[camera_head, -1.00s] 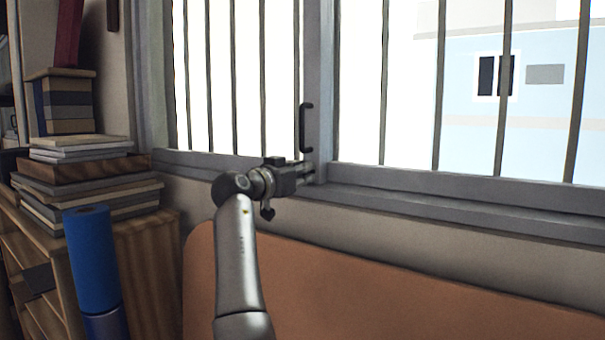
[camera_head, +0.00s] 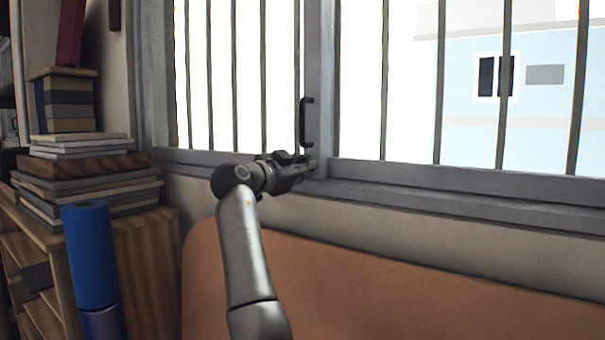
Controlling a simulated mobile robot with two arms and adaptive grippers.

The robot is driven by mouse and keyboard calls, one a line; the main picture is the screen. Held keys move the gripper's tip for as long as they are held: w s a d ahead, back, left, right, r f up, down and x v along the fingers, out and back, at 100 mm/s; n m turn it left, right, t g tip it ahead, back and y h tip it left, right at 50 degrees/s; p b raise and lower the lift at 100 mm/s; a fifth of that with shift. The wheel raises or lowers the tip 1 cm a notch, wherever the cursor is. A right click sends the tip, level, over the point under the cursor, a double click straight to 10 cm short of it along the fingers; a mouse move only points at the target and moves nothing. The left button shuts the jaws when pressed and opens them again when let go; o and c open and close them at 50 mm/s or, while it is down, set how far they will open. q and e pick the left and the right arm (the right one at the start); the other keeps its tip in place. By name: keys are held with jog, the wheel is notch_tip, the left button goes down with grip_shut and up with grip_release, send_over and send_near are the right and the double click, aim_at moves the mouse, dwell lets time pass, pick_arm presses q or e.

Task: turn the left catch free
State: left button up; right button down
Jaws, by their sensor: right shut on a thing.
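My right gripper (camera_head: 306,164) is at the foot of the window's middle upright, just above the sill. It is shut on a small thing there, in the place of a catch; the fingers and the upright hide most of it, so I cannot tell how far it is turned. A dark handle (camera_head: 306,122) stands upright on the middle upright (camera_head: 320,80), right above the gripper and apart from it. My left gripper is not in view.
The barred window (camera_head: 225,75) fills the back, with a grey sill (camera_head: 450,205) below. An orange-brown padded back (camera_head: 400,290) stands under the sill. At left are stacked books (camera_head: 90,180), a wooden shelf (camera_head: 145,270) and a blue roll (camera_head: 90,255).

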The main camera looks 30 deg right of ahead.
jog(key=m+b, duration=0.1)
jog(key=m, duration=0.4)
jog(key=shift+m, duration=0.3)
jog(key=m, duration=0.3)
jog(key=shift+b, duration=0.3)
jog(key=shift+r+m, duration=0.15)
jog(key=shift+m, duration=1.55)
jog(key=c, duration=1.5)
grip_release()
jog(key=shift+w, duration=0.1)
jog(key=shift+d, duration=0.1)
jog(key=v, duration=1.2)
